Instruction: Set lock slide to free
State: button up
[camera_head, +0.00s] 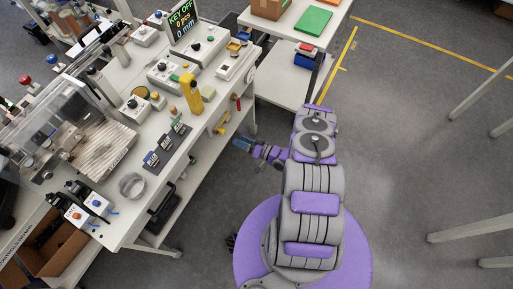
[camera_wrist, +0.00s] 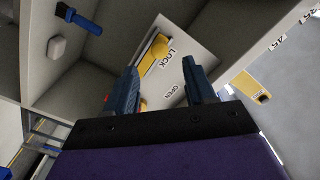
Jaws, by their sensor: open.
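The wrist view shows a pale panel with the printed words LOCK and OPEN. A yellow slide piece (camera_wrist: 154,53) sits at the LOCK end, partly behind my left finger. More yellow shows lower down by OPEN, between my fingers. My gripper (camera_wrist: 159,64) is open, its two dark blue fingers spread in front of the panel with nothing held. I cannot tell whether a finger touches the slide. No word "free" is readable. In the head view my gripper (camera_head: 241,144) is beside the bench's right side, close to a yellow part (camera_head: 222,123) on that side.
A blue handle (camera_wrist: 78,18) and another yellow piece (camera_wrist: 246,86) flank the panel.

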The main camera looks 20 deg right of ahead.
jog(key=v, duration=0.7)
jog(key=shift+s, duration=0.45)
jog(key=shift+a, duration=0.2)
